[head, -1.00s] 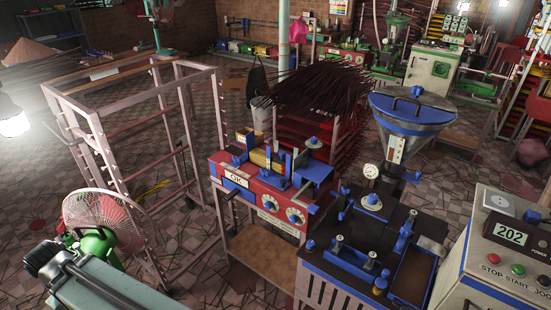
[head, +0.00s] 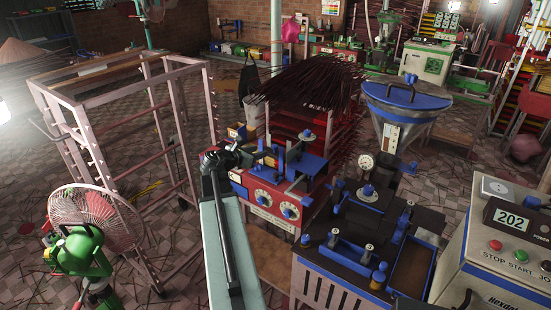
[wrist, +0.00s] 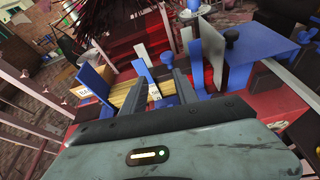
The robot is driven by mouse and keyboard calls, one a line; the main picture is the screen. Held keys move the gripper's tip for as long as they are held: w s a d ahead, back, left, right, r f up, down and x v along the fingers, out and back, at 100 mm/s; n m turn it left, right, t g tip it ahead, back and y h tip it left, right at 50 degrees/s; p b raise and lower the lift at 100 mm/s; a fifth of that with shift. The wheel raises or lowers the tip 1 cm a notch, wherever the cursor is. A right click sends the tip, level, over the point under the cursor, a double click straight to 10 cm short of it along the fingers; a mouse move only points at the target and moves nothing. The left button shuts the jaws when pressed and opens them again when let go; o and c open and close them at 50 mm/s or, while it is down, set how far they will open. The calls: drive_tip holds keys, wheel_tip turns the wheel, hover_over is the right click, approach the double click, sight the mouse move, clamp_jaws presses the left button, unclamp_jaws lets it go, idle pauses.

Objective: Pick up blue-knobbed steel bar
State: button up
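On the red machine (head: 262,212), a blue knob (head: 308,135) tops upright parts beside pale steel plates. I cannot tell for sure whether these form the blue-knobbed steel bar. My gripper (wrist: 161,76) is open, its two dark fingers apart over the machine's yellowish block (wrist: 122,97) and blue plates. Nothing is seen held. In the head view my arm partly hides the machine's left side, including the block.
A black bench machine (head: 350,222) with blue knobs and a steel hopper (head: 405,100) stand to the right. A control box (head: 505,240) is at far right. A metal rack (head: 120,85) and a pink fan (head: 95,212) stand left. Incense sticks (head: 320,85) spread behind the red machine.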

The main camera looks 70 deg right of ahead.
sight(274, 146)
drive_tip(key=shift+n+g+h, duration=0.3)
drive_tip(key=shift+n, duration=0.2)
drive_tip(key=b+x, duration=0.1)
drive_tip(key=x, duration=0.2)
drive_tip(key=s+x, duration=0.1)
drive_tip(key=x, duration=0.2)
drive_tip(key=r+b+x, duration=0.1)
drive_tip(key=x, duration=0.2)
drive_tip(key=shift+s+d+f+b, duration=0.15)
drive_tip(key=shift+s+d+b, duration=0.15)
drive_tip(key=shift+s+b, duration=0.1)
drive_tip(key=shift+s, duration=0.1)
clamp_jaws()
idle(0.4)
